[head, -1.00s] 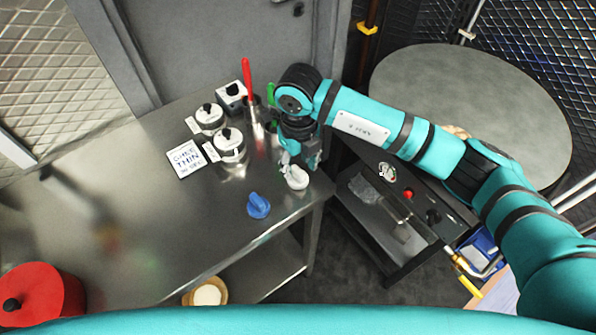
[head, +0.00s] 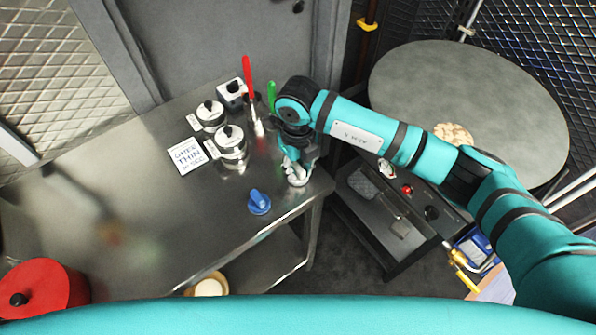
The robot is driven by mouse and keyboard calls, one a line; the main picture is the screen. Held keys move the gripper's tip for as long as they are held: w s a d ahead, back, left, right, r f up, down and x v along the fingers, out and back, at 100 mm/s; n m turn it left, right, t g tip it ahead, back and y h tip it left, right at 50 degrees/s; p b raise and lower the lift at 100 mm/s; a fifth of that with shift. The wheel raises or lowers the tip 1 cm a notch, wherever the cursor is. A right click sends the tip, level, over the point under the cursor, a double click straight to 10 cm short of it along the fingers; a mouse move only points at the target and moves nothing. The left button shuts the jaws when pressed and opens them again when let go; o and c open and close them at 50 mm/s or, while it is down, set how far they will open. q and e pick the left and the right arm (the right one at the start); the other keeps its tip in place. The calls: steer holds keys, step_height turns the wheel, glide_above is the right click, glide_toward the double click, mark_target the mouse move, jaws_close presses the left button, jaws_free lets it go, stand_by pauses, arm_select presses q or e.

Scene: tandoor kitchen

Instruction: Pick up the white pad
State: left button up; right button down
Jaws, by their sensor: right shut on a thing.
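The white pad (head: 299,182) is at the right end of the steel table, near its edge. It is small and mostly hidden by my right gripper. My right gripper (head: 296,170) points down from above and is shut on the white pad. I cannot tell whether the pad still touches the table. My left gripper is not in view.
A blue pad (head: 259,202) sits just left of the white one. Behind are lidded steel pots (head: 231,143), a "Ghee thin" sign (head: 188,157) and red-handled (head: 248,85) and green-handled (head: 271,95) tools. A red lidded pot (head: 45,290) is front left. A round table (head: 470,90) holds bread (head: 453,134).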

mark_target(297, 170)
steer(key=shift+r, duration=0.15)
steer(key=shift+r+b, duration=0.55)
steer(key=shift+r, duration=0.05)
steer(key=shift+s+r+b, duration=0.2)
steer(key=shift+r+b, duration=0.15)
steer(key=shift+r, duration=0.1)
steer(key=shift+s+r+b, duration=0.2)
steer(key=shift+r+b, duration=0.1)
steer(key=shift+r, duration=0.15)
steer(key=s+a+r+b, duration=0.1)
steer(key=s+b, duration=0.3)
steer(key=s, duration=1.1)
steer(key=shift+a+r, duration=0.3)
steer(key=shift+r, duration=0.1)
steer(key=shift+s, duration=0.1)
